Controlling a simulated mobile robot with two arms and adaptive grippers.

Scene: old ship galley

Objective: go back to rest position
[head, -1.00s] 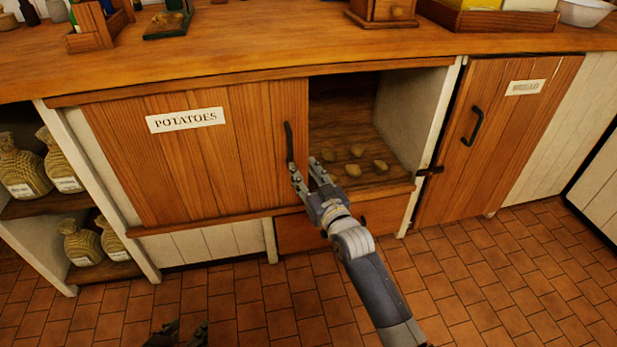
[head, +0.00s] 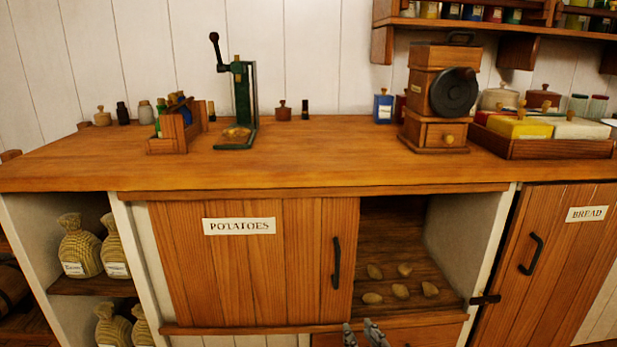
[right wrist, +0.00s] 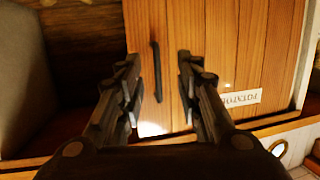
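My right gripper (head: 364,332) shows only its fingertips at the bottom edge of the head view, below the open part of the potato cupboard. In the right wrist view its two fingers (right wrist: 162,95) are apart with nothing between them. The potato door (head: 240,262), a sliding panel labelled POTATOES, stands beyond the fingers. Its dark handle (head: 336,262) is apart from the gripper in the head view; in the right wrist view the handle (right wrist: 157,72) lies beyond and between the fingers. Several potatoes (head: 400,290) lie inside the open right part. My left gripper is out of view.
The wooden counter (head: 330,165) holds a green press (head: 243,105), a coffee grinder (head: 437,95) and a tray of boxes (head: 560,150). The bread door (head: 560,250) is shut at right. Labelled sacks (head: 80,250) stand on shelves at left.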

